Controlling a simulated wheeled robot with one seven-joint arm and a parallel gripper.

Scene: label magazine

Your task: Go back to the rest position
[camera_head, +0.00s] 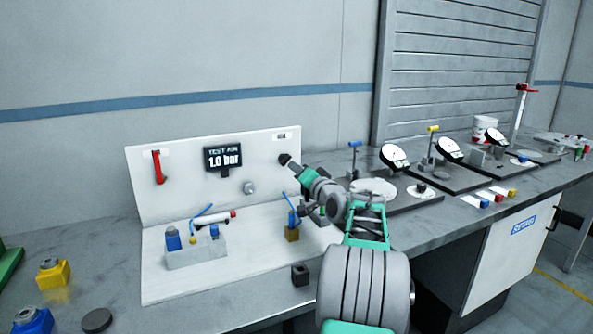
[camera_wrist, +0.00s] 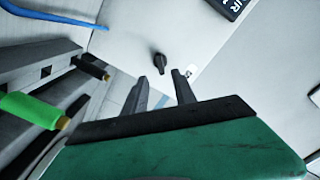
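My gripper (camera_wrist: 161,92) shows in the wrist view with its two grey fingers apart and nothing between them. A small dark knob (camera_wrist: 160,62) on the white panel lies beyond the fingertips, apart from them. In the head view my arm reaches over the bench, with its end at the right part of the white panel (camera_head: 262,160), by a dark knob (camera_head: 284,159). The fingers are too small to make out in the head view. My arm hides part of the bench behind it.
A display (camera_head: 223,158) and a red handle (camera_head: 158,168) are on the panel. A grey block (camera_head: 196,252) with fittings stands below. A yellow fitting (camera_head: 53,272) and a small dark block (camera_head: 300,274) stand on the bench. Dial gauges (camera_head: 394,157) stand to the right.

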